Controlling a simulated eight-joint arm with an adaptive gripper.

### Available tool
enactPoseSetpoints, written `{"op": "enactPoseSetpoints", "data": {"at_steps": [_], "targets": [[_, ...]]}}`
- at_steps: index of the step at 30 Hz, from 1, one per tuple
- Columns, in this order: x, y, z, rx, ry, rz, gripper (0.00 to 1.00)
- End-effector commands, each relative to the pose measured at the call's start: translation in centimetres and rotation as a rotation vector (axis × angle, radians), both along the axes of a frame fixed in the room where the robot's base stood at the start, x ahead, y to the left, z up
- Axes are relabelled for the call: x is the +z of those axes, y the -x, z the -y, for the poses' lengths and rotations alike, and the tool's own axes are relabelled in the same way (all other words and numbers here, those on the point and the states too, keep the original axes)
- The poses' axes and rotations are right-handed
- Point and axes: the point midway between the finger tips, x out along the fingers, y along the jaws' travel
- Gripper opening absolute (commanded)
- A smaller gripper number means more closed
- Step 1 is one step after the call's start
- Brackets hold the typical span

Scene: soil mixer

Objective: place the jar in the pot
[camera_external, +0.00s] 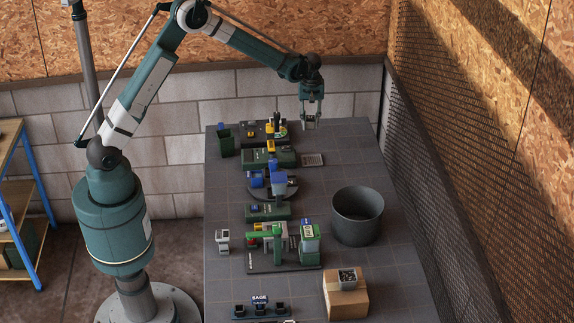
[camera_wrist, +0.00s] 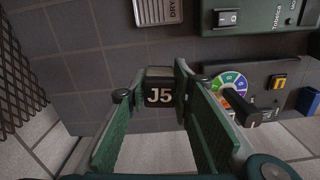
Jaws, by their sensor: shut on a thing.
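My gripper (camera_external: 311,121) is above the far end of the table. In the external view the jar is too small to make out between the fingers. The pot (camera_external: 357,232) is a large, dark grey, open cylinder standing on the right side of the table. It is well apart from my gripper, toward the camera. Its floor is hard to see, and the pot is not in the wrist view.
Green machines, a blue device (camera_external: 278,182) and a green bin (camera_external: 226,145) line the left and middle of the table. A flat "DRY" plate (camera_external: 312,160) lies near my gripper. A cardboard box (camera_external: 345,302) stands in front of the pot. A mesh wall (camera_external: 440,190) borders the right.

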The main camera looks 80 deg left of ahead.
Motion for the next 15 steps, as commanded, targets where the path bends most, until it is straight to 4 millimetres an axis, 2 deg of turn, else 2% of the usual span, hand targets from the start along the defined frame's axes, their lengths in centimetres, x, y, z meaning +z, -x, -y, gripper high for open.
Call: {"op": "enactPoseSetpoints", "data": {"at_steps": [8,15], "targets": [[1.3,-3.5,7.0,-0.089,0.000,0.000,0.11],[2.5,-6.4,14.1,-0.177,0.000,0.000,0.11]]}}
